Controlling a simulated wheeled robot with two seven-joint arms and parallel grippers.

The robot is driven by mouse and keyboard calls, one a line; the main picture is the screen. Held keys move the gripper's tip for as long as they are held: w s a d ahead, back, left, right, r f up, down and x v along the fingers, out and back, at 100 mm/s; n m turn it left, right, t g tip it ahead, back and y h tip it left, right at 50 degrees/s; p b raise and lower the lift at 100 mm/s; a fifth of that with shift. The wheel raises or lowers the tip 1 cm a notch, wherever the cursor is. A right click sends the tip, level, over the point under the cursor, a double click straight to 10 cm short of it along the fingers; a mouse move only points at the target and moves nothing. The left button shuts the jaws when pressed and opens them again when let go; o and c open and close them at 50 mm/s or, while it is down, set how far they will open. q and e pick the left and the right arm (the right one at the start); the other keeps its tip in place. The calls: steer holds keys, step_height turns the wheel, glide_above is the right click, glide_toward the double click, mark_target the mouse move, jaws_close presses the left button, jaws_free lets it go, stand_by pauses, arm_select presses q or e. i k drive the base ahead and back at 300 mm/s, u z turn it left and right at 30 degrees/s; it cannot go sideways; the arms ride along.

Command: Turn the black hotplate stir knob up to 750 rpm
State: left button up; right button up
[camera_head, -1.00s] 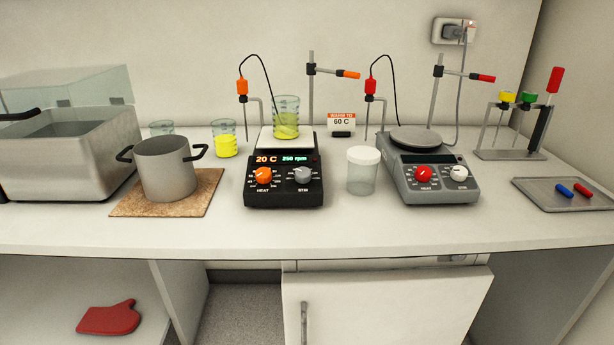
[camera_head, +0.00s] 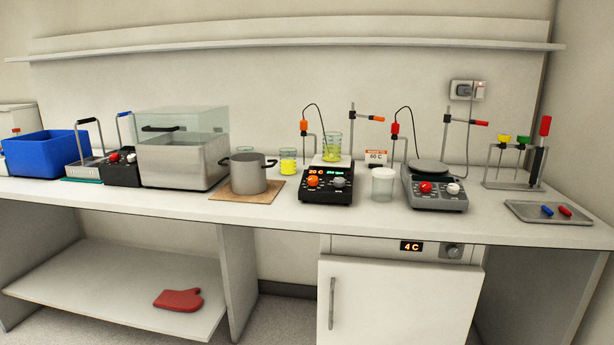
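The black hotplate (camera_head: 327,186) stands on the bench right of centre. Neither of my grippers is in view.
A steel pot (camera_head: 248,173) on a brown mat is to the left. An orange-tipped probe (camera_head: 304,128) hangs behind. The bench front strip is clear.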

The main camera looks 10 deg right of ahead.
mark_target(339, 182)
steer(key=u, duration=0.6)
steer(key=i, duration=0.65)
steer(key=u, duration=0.25)
